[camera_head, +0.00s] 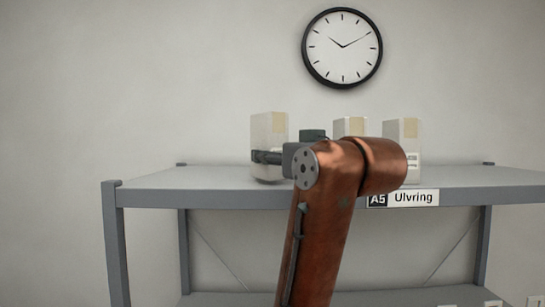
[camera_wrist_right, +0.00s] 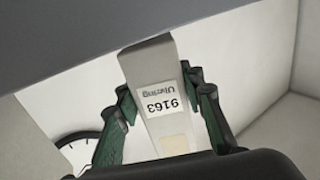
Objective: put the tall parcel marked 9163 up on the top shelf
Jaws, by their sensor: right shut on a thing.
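The tall pale parcel marked 9163 (camera_wrist_right: 158,70) is between the green fingers of my right gripper (camera_wrist_right: 165,95) in the right wrist view. Its label reads upside down there. In the head view a tall parcel (camera_head: 268,132) with a tan patch is upright, slightly tilted, over the left part of the top shelf (camera_head: 215,182). My right gripper (camera_head: 268,157) is shut around its middle from the right. Its base appears at or just above the shelf; I cannot tell if it touches. My left gripper is not in view.
Two more pale parcels stand on the shelf: one (camera_head: 350,125) partly hidden behind my right arm, another (camera_head: 402,130) to its right. The shelf edge carries a sign reading A5 Ulvring (camera_head: 403,198). The shelf is clear at far left and far right. A clock (camera_head: 342,48) hangs above.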

